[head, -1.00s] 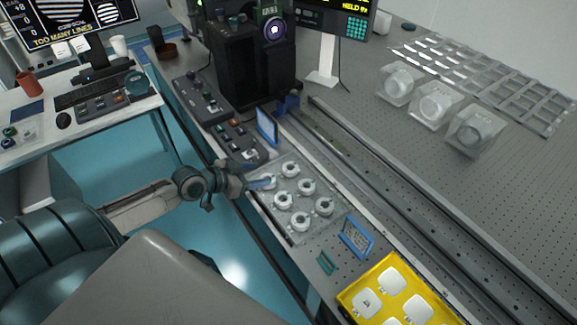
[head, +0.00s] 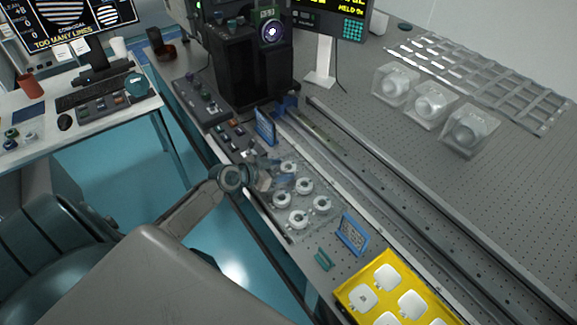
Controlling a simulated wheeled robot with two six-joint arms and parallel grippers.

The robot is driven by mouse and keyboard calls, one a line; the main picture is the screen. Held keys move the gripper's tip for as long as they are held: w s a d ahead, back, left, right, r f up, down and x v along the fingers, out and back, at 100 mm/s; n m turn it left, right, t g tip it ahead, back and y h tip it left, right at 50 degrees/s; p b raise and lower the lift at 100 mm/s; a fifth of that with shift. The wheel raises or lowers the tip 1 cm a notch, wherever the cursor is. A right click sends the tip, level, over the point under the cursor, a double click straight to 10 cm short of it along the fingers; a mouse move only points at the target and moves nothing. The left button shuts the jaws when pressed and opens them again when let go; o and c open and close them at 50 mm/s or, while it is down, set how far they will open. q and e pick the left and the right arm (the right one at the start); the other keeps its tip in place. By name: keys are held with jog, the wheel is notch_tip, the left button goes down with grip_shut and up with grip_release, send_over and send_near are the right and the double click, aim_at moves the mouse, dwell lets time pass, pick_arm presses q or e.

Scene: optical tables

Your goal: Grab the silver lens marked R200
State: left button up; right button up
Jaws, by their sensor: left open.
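Several round silver lenses stand in a clear tray (head: 331,228) on the optical table; one of them, a near lens (head: 298,218), shows plainly. Their markings are too small to read, so I cannot tell which is R200. My left gripper (head: 277,182) is open over the tray's far left part, close to the lenses there. Its fingers partly cover that area, and I cannot tell whether they touch a lens. My right gripper is not in view.
A blue-framed card (head: 353,234) and a yellow tray (head: 340,291) with white pieces lie nearer. Control boxes (head: 203,103) and a black instrument (head: 245,70) stand behind the lens tray. A long rail (head: 400,200) runs along its right. Clear boxes (head: 432,104) stand farther right.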

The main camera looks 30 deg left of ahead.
pick_arm(q)
jog(key=shift+w+d+f, duration=0.15)
jog(key=shift+w+d, duration=0.05)
jog(key=shift+w, duration=0.1)
jog(key=c, duration=0.8)
